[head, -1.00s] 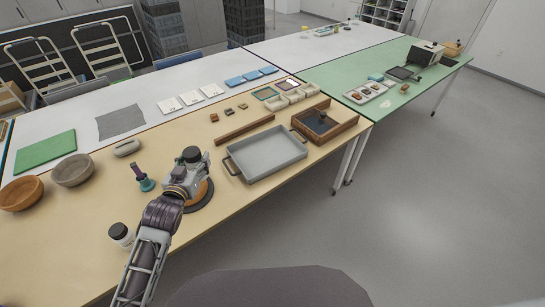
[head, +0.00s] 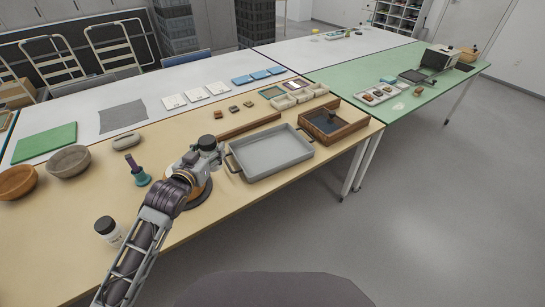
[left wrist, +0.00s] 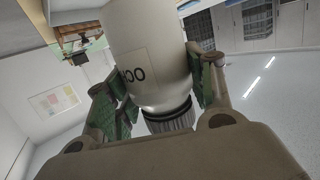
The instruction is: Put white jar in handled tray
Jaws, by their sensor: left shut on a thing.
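My left gripper (head: 208,150) is shut on a white jar (left wrist: 147,50) with dark lettering and a dark ribbed lid (left wrist: 170,118), seen in the left wrist view between the two green-padded fingers. In the head view the arm and gripper hide most of the held jar. The gripper is above the table, just left of the handled tray (head: 268,152), a shallow grey tray with a dark handle at each end. The tray is empty. Another white jar (head: 113,238) with a black lid stands near the table's front edge, left of my arm. My right gripper is not in view.
A round dark disc (head: 201,196) lies beneath my left gripper. A teal-based tool (head: 140,176) and bowls (head: 69,161) are to the left. A wooden bar (head: 248,126) lies behind the tray, and a wooden box (head: 345,128) stands to its right.

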